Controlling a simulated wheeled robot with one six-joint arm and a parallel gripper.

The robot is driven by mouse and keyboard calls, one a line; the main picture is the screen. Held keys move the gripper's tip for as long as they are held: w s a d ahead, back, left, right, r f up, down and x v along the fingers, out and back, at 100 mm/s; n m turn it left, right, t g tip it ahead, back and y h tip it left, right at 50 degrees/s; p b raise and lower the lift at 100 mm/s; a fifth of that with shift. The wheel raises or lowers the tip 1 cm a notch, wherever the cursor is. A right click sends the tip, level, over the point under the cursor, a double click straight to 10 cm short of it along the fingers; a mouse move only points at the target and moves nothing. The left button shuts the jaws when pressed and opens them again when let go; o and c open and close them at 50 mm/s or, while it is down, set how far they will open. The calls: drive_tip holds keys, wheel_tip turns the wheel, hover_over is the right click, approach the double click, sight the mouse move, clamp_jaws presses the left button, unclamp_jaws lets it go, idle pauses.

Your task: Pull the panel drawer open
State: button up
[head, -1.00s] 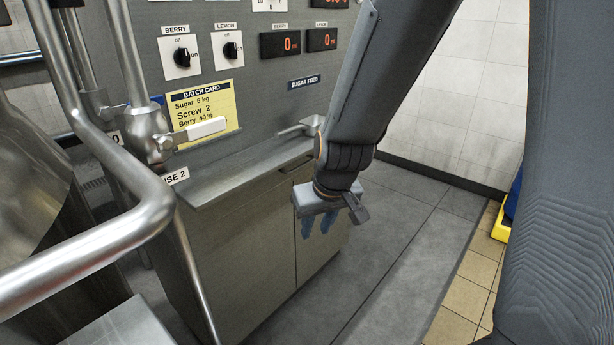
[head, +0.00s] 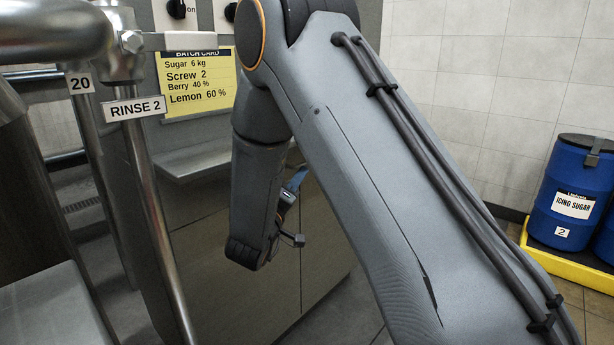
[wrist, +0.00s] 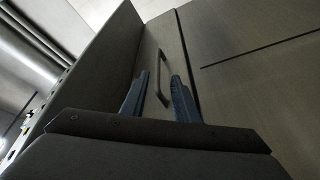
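The panel drawer (wrist: 150,45) shows in the wrist view as a narrow grey-brown front with a bar handle (wrist: 161,62), and it looks closed. My gripper (wrist: 160,76) is open, its two blue fingers pointing at this front. The handle appears between the fingers in the picture; I cannot tell whether they reach around it, and no grip on it shows. In the head view one blue fingertip of my gripper (head: 296,181) shows beside the cabinet front (head: 200,225). My arm hides the handle there.
A steel counter ledge (head: 190,160) runs above the cabinet. Steel pipes (head: 150,200) with a RINSE 2 label (head: 137,108) stand close on the left. Blue icing sugar drums (head: 572,195) stand in a yellow tray (head: 560,262) at right. Another plain front (wrist: 250,75) adjoins the drawer.

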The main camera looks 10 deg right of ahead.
drive_tip(key=b+x, duration=0.1)
drive_tip(key=x, duration=0.6)
drive_tip(key=shift+d+r+h, duration=0.2)
drive_tip(key=shift+r+h, duration=0.05)
drive_tip(key=shift+h, duration=0.05)
drive_tip(key=shift+w, duration=0.15)
clamp_jaws()
